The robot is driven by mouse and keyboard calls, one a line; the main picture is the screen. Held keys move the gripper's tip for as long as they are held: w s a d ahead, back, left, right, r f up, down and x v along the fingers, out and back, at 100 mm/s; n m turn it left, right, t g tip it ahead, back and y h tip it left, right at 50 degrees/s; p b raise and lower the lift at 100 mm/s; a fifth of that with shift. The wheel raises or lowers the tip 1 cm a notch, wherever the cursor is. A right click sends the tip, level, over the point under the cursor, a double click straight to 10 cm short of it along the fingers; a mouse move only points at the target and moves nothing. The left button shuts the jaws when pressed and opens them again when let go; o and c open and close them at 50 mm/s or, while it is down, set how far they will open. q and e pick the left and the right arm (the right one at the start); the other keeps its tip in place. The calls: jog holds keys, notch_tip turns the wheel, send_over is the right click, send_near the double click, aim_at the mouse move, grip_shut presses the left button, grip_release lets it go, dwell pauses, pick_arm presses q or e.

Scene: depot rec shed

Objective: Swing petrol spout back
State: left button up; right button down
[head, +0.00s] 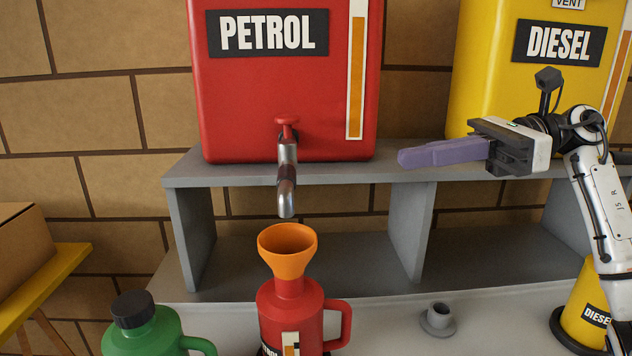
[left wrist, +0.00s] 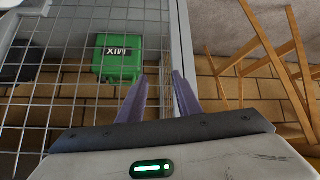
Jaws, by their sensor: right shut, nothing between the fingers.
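The red petrol tank (head: 340,60) stands on a grey shelf. Its metal spout (head: 287,195) hangs from the front below a small red tap handle (head: 286,124). The spout's mouth points down above an orange funnel (head: 287,250), with a gap between them. The funnel sits in the neck of a red can (head: 290,312). My right gripper (head: 402,157) is shut and empty, in front of the shelf to the right of the spout and apart from it. My left gripper (left wrist: 158,95) shows only in the left wrist view, its purple fingers apart with nothing between them.
A yellow diesel tank (head: 490,70) stands behind my right arm. The left wrist view shows wire mesh (left wrist: 70,70), a green MIX container (left wrist: 118,60) and wooden legs (left wrist: 270,50).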

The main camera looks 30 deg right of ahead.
jog(key=shift+s+r, duration=0.1)
jog(key=p, duration=0.2)
send_near(295, 176)
jog(key=x, duration=0.5)
jog(key=shift+w+a+f, duration=0.2)
jog(key=shift+w+a, duration=0.2)
jog(key=shift+a, duration=0.15)
